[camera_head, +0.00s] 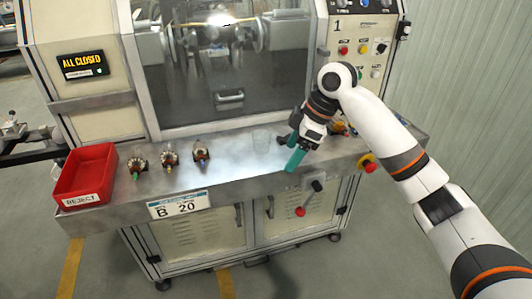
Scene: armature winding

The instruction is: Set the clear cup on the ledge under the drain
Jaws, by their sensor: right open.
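The clear cup (261,139) is a faint, see-through shape standing on the grey metal ledge (230,160), below the machine's window. My right gripper (292,158) is just right of the cup, apart from it in the picture. It is open with nothing seen in it, and its teal fingertip points down toward the front of the ledge. I cannot make out the drain. My left gripper is not in view.
Several small wound armatures (170,158) stand on the ledge to the left, near a red REJECT bin (87,174). Small parts (338,127) sit partly hidden behind my right gripper. A red stop button (367,163) is on the ledge's right front. The ledge's middle is clear.

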